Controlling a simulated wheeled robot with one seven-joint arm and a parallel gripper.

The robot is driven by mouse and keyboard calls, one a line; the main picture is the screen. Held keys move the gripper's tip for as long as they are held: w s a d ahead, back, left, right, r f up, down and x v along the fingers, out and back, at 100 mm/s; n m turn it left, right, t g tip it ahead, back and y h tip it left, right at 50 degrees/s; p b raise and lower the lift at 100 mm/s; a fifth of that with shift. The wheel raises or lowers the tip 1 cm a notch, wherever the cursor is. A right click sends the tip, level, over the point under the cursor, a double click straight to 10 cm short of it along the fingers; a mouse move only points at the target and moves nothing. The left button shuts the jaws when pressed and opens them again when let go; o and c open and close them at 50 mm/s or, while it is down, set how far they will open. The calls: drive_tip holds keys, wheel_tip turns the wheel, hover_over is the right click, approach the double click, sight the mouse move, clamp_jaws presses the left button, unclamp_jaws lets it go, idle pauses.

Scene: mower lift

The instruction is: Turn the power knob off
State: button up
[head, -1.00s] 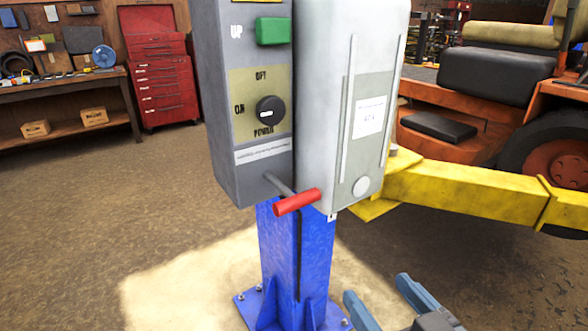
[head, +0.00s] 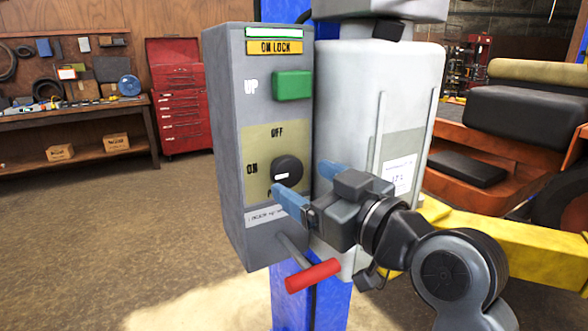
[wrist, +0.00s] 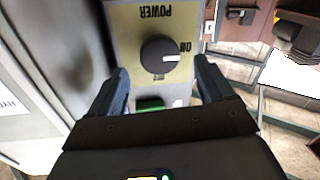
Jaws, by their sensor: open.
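The power knob (head: 287,168) is a round black dial on a beige plate on the grey control box (head: 233,195). Its white mark points toward the ON label at its left; OFF is printed above it. My gripper (head: 301,178) is open in front of the box, its blue fingers reaching toward the knob from the lower right. In the wrist view, where the panel appears upside down, the knob (wrist: 158,55) stands between and beyond the open fingertips, with its mark toward ON. I see no grip on it.
A green UP button (head: 292,85) is above the knob. A red-handled lever (head: 312,275) sticks out below, under my gripper. A pale grey housing (head: 350,75) stands close at the right. A yellow lift arm (head: 520,245) is further right.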

sight(290, 173)
drive_tip(key=shift+p+x, duration=0.35)
drive_tip(key=shift+x, duration=1.75)
drive_tip(key=shift+c, duration=0.2)
drive_tip(key=c, duration=1)
